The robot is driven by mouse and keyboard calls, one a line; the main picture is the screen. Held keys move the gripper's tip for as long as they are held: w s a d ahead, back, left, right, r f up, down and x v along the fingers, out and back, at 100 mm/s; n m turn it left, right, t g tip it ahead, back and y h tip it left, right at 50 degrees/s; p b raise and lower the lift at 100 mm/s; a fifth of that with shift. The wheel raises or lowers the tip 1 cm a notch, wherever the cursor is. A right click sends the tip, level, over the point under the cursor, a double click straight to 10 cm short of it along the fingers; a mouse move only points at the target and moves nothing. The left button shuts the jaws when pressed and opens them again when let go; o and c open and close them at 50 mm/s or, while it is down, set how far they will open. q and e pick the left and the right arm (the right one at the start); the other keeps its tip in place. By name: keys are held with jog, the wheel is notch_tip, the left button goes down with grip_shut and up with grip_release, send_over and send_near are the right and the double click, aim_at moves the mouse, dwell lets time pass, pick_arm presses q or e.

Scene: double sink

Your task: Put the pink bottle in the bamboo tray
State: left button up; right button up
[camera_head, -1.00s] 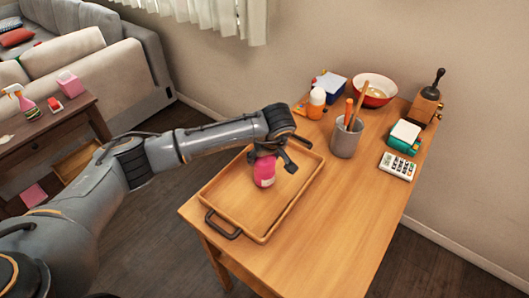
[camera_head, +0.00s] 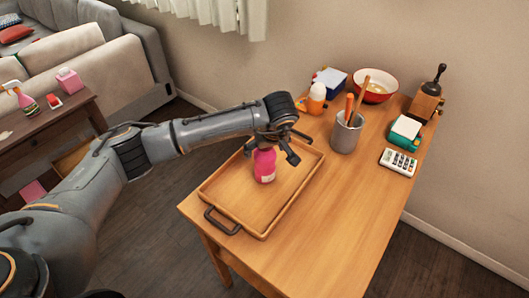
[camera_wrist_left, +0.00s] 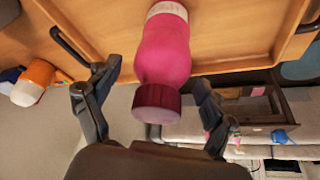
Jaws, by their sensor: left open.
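The pink bottle (camera_head: 264,166) stands upright in the bamboo tray (camera_head: 262,233) on the wooden table. In the left wrist view the bottle (camera_wrist_left: 163,55) shows its pink body, pale label and dark red cap. My left gripper (camera_head: 272,150) is open above the bottle. In the wrist view its two fingers (camera_wrist_left: 150,100) are spread on either side of the cap, with gaps between them and the bottle. My right gripper is not in view.
Behind the tray stand a grey cup (camera_head: 346,134) with utensils, an orange-and-white bottle (camera_head: 316,98) and a red bowl (camera_head: 374,89). A calculator (camera_head: 398,162) lies at the right. The table's front right is clear.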

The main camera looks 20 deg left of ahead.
pick_arm(q)
jog(key=b+v, duration=0.3)
jog(key=v, duration=0.7)
